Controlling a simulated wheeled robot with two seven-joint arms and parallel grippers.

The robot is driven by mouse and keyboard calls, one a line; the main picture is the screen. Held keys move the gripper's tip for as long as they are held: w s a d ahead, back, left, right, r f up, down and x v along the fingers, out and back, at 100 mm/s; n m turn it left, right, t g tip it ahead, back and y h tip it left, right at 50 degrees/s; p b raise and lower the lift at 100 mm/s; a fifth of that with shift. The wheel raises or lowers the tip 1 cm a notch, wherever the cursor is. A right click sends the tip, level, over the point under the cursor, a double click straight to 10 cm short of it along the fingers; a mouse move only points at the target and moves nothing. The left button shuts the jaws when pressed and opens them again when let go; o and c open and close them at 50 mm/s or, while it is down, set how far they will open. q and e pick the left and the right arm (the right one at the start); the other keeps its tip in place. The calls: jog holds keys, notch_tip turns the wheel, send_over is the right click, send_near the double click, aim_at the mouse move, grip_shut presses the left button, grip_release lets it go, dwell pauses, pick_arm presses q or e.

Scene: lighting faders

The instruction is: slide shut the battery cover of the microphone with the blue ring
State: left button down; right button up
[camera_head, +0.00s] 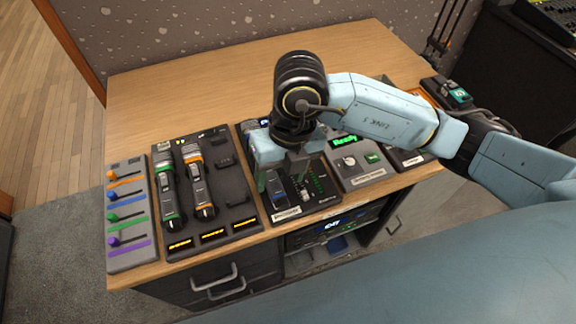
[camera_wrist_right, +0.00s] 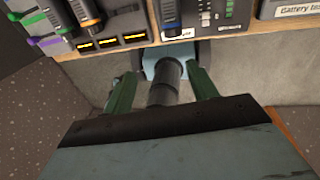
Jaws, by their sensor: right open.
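My right gripper (camera_head: 281,182) is open, pointing down over a dark panel (camera_head: 318,208) in the head view. Its green fingers also show, spread apart, in the wrist view (camera_wrist_right: 160,74). A small dark blue object (camera_head: 277,190) sits on that panel beneath and between the fingers; I cannot tell whether it belongs to a microphone. A microphone with a green ring (camera_head: 171,195) and one with an orange ring (camera_head: 198,185) lie in a dark tray (camera_head: 225,178). My left gripper is out of view.
A fader board (camera_head: 127,192) with coloured knobs lies at the left. A battery tester (camera_head: 350,165) with a green "Ready" display stands right of the gripper. The tray's right-hand place is empty. The back of the wooden table (camera_head: 190,95) is clear.

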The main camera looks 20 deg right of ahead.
aim_at(274, 181)
jog(key=shift+h, duration=0.5)
jog(key=f, duration=0.4)
jog(key=f+b, duration=0.1)
jog(key=f, duration=0.6)
jog(key=shift+w+d+f+b, duration=0.3)
jog(key=shift+f+b, duration=0.05)
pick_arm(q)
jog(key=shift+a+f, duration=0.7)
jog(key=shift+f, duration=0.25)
pick_arm(e)
jog(key=shift+f, duration=0.8)
